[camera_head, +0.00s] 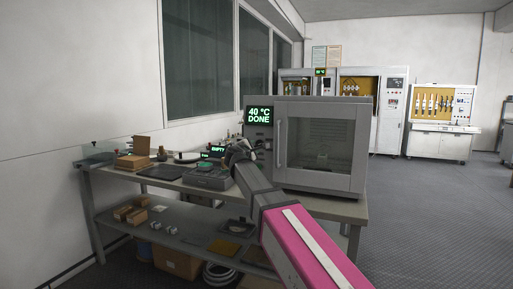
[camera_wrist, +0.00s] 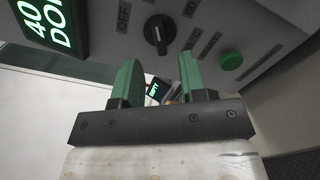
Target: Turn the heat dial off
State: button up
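The heat dial (camera_wrist: 159,34) is a round black knob with a white mark on the oven's control panel. In the wrist view, an "OFF" label lies to its left and more labels lie around it; I cannot tell its setting for sure. My gripper (camera_wrist: 158,59) has two green fingers spread apart with nothing between them, just below the dial in the wrist view and apart from it. The grey oven (camera_head: 283,103) stands at the right end of the bench. Its display (camera_head: 259,116) reads "40 °C DONE". In the head view my arm hides the dial.
A green button (camera_wrist: 231,60) is right of the dial. The oven door handle (camera_head: 282,143) is close to the panel. The floor at right is clear.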

aim_at(258, 145)
jog(key=shift+x, duration=2.3)
grip_shut()
